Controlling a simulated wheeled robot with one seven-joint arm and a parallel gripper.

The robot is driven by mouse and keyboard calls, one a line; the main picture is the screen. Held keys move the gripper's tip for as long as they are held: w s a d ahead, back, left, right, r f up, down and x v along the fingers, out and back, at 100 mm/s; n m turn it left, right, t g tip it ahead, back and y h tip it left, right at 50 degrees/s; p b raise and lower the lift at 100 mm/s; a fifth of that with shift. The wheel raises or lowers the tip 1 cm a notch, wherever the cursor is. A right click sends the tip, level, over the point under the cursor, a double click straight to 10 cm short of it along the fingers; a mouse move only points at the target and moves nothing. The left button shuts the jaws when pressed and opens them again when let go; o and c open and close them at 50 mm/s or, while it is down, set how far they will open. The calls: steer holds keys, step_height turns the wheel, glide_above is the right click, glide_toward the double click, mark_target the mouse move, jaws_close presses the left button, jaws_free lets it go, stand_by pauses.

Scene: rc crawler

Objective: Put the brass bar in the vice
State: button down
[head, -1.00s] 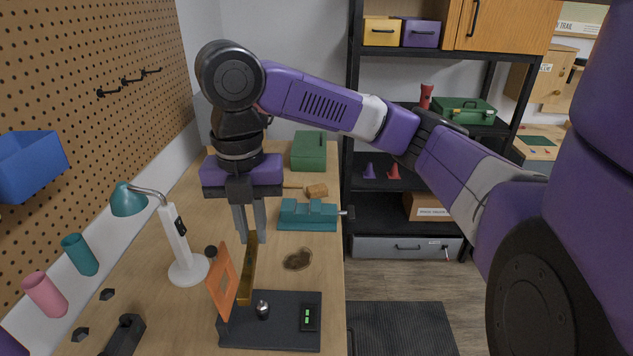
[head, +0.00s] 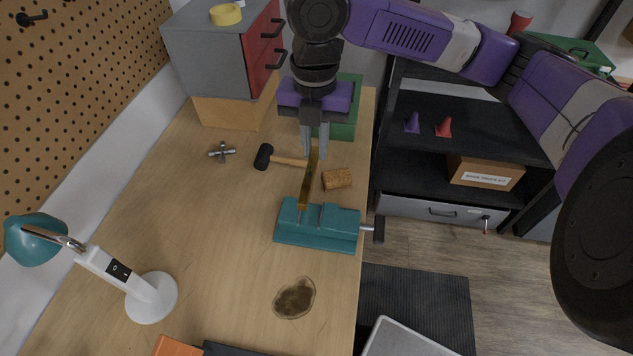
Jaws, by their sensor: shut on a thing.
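The brass bar (head: 309,181) is a long, thin, gold-coloured piece. My gripper (head: 315,154) is shut on its upper end, and the bar slants down and slightly left from the fingers. The teal vice (head: 318,238) sits near the right edge of the workbench, with its handle (head: 374,230) sticking out to the right. The bar's lower end shows at the vice's top, near the jaw gap. I cannot tell whether it is in the gap, touching, or just behind or above it.
A brown stain (head: 295,298) marks the bench in front. A desk lamp (head: 149,297) stands at the left. A green box (head: 347,108) is at the back. The middle-left bench is clear.

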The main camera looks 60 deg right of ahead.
step_height(320, 180, down, 12)
steer(key=shift+f+p, duration=0.2)
steer(key=shift+p, duration=0.3)
steer(key=shift+f, duration=0.1)
steer(key=shift+f, duration=0.15)
steer(key=c, duration=1.4)
jaws_free()
